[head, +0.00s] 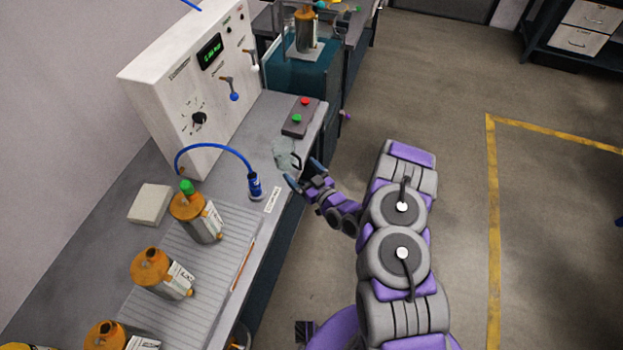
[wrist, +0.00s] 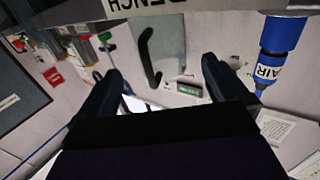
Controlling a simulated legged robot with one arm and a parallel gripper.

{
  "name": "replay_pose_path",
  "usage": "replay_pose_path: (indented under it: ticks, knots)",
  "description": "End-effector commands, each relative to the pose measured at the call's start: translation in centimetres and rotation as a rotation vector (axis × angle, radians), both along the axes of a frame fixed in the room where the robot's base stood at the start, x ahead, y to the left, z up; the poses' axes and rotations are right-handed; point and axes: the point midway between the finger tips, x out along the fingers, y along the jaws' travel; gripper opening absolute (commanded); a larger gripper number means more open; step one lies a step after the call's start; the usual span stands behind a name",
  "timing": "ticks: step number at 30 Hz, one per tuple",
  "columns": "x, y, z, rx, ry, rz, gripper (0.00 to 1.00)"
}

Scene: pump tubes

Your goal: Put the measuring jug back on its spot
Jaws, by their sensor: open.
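The measuring jug (head: 284,153) is a small, pale, see-through vessel at the front edge of the bench, left of the control box. In the wrist view a dark grey-green curved strip, which looks like the jug's handle (wrist: 148,58), shows between my fingers, beyond their tips. My gripper (head: 305,172) is open, just off the bench edge, with its fingers pointing toward the jug. In the wrist view my gripper (wrist: 161,68) has its fingers wide apart and nothing clamped between them. I cannot tell whether a finger touches the jug. No marked spot for the jug is clear.
A blue air nozzle (head: 255,186) on a hose stands left of the jug, by a bench label (head: 272,200). A box with red and green buttons (head: 300,118) lies behind it. Several orange-topped bottles (head: 196,215) stand on and beside a ribbed mat (head: 215,260). The floor at right is clear.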

Motion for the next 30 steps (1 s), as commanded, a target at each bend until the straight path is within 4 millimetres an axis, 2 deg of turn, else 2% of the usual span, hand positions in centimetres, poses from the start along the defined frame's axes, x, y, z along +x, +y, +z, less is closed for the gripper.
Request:
replay_pose_path:
  ticks: [6,15,23,30]
  knots:
    - [-2.4,-2.0,0.1,0.001,0.001,-0.004,1.00]
    - [-4.1,-3.0,-0.1,0.000,0.003,0.000,1.00]
    - [-4.0,-3.0,0.1,-0.008,0.004,0.003,1.00]
    - [-1.5,-2.9,1.8,-0.153,0.091,0.041,1.00]
